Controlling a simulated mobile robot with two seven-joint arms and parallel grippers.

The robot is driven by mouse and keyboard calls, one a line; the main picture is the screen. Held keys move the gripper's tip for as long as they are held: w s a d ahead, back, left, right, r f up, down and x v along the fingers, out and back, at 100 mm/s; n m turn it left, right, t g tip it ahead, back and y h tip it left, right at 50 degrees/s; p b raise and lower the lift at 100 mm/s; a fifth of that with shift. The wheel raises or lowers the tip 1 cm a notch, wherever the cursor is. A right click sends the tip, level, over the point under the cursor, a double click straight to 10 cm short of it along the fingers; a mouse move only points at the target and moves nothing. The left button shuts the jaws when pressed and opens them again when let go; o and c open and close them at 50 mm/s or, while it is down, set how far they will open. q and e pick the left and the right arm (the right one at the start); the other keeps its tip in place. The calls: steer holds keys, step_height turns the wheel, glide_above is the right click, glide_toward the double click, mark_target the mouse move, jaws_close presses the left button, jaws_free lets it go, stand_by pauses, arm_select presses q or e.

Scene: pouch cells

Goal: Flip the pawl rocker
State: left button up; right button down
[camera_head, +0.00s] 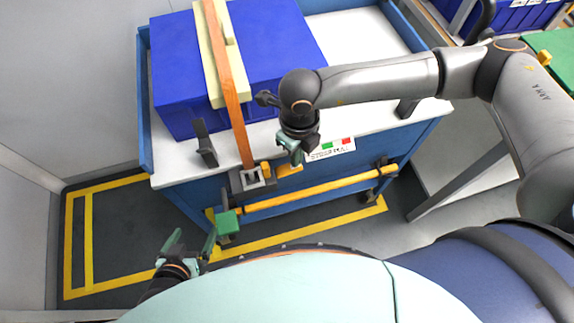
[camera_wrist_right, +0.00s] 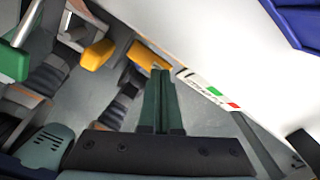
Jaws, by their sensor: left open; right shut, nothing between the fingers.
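Two yellow parts sit on the cart's front edge beside the metal strap buckle (camera_head: 250,179): a stubby block (camera_head: 266,169) and a longer orange-yellow piece (camera_head: 289,169). They look like the pawl rocker area; I cannot tell which is the rocker. In the right wrist view the block (camera_wrist_right: 96,55) and the longer piece (camera_wrist_right: 148,57) lie just ahead of my fingers. My right gripper (camera_head: 294,150) is shut and empty, its fingertips (camera_wrist_right: 162,73) close to the longer piece; contact is unclear. My left gripper (camera_head: 190,242) is open and empty, low in front of the cart.
An orange strap (camera_head: 238,110) runs over a blue crate (camera_head: 178,75) on the white-topped cart. A green-ended handle (camera_head: 228,222) sticks out below the buckle. A yellow bar (camera_head: 320,190) crosses the cart front. A black upright bracket (camera_head: 205,145) stands left of the strap.

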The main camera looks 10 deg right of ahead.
steer(key=shift+f+b, duration=0.75)
steer(key=shift+f, duration=0.1)
steer(key=shift+r, duration=0.15)
steer(key=shift+r+p, duration=2.1)
steer(key=shift+r, duration=1.3)
